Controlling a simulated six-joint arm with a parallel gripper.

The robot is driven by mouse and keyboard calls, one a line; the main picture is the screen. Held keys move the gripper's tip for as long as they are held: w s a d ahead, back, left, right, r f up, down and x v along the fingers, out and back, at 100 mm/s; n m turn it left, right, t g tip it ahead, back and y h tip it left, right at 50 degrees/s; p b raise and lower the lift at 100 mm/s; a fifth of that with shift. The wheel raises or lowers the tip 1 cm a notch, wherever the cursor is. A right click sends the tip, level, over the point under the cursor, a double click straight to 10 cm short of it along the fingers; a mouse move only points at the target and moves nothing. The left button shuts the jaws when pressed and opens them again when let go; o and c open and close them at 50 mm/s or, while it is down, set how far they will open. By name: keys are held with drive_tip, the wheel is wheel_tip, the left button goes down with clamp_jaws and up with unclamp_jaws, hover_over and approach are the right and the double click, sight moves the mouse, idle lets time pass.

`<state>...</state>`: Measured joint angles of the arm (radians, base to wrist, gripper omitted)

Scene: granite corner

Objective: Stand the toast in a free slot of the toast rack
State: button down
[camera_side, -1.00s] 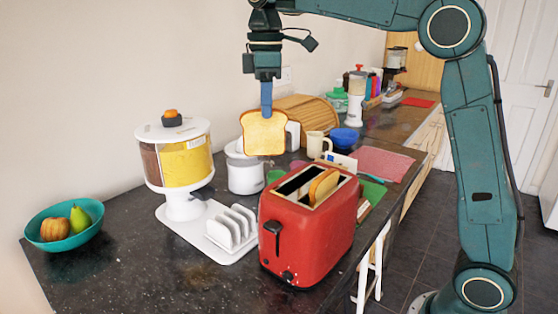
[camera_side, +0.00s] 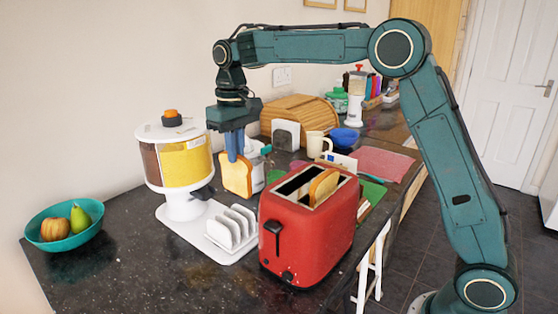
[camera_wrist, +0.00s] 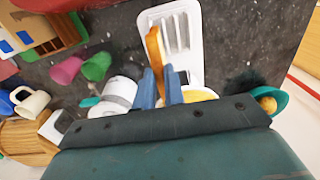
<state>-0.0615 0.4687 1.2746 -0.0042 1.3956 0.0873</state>
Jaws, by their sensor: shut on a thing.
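The toast (camera_side: 238,176) is held upright by my gripper (camera_side: 237,152), which is shut on its top edge. The toast hangs above the counter, behind the rack and to the right of the cereal dispenser. In the wrist view the toast (camera_wrist: 155,52) shows nearly edge-on between the blue fingers (camera_wrist: 162,82), over one side of the rack. The white toast rack (camera_side: 232,227) stands on a white tray, left of the red toaster, and its visible slots look empty. The wrist view also shows the rack (camera_wrist: 179,32), partly hidden by the toast.
The red toaster (camera_side: 308,237) with another slice (camera_side: 323,187) stands right of the rack. The cereal dispenser (camera_side: 172,165) stands close on the left. A teal fruit bowl (camera_side: 66,243) is at far left. A white canister (camera_side: 258,172) is behind the toast.

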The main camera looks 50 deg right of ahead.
sight(238, 194)
drive_tip(key=shift+f, duration=0.15)
drive_tip(key=shift+f, duration=4.5)
drive_tip(key=c, duration=1.4)
unclamp_jaws()
drive_tip(key=shift+r, duration=0.1)
drive_tip(key=shift+r, duration=3.9)
